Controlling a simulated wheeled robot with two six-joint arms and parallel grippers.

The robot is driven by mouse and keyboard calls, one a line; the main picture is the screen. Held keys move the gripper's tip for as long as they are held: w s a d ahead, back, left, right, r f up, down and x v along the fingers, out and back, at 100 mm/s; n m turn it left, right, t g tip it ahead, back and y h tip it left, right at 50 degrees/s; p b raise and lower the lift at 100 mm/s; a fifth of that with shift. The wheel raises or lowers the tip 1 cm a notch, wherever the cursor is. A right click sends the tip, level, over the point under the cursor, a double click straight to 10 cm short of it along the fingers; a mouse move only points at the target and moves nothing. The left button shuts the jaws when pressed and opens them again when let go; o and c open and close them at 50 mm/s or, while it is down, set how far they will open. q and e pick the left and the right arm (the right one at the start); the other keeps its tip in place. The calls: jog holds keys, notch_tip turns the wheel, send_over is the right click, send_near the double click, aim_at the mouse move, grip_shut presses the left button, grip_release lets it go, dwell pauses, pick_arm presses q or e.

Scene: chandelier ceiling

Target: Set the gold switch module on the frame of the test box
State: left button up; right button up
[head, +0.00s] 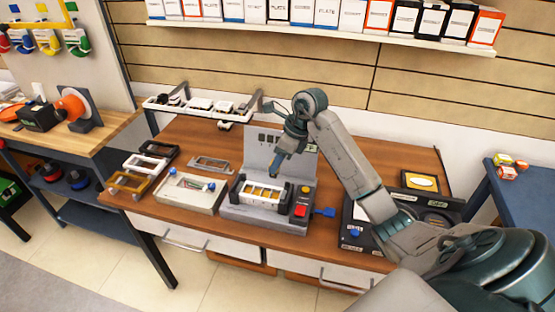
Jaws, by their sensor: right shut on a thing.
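The grey test box (265,214) stands at the middle of the wooden bench, with an upright back panel. On its top lies a pale frame (240,191) with gold-coloured parts (262,193) in its openings. My right gripper (275,171) is above the back of this frame, in front of the panel, pointing down. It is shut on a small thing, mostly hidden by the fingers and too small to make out. I cannot tell whether that is the gold switch module. My left gripper is out of view.
Left of the box are a pale tray (190,206) and several loose frames (146,162). A red button (302,211) is on the box's right.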

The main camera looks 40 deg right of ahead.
jog(key=shift+f+b, duration=1.5)
jog(key=shift+f, duration=1.9)
jog(key=shift+d+r+b, duration=0.1)
jog(key=shift+b, duration=0.4)
jog(key=shift+f, duration=0.2)
jog(key=shift+f+b, duration=0.65)
jog(key=shift+b, duration=0.2)
jog(key=shift+f+b, duration=0.55)
jog(key=shift+b, duration=0.1)
jog(key=shift+f+b, duration=0.1)
jog(key=shift+b, duration=0.2)
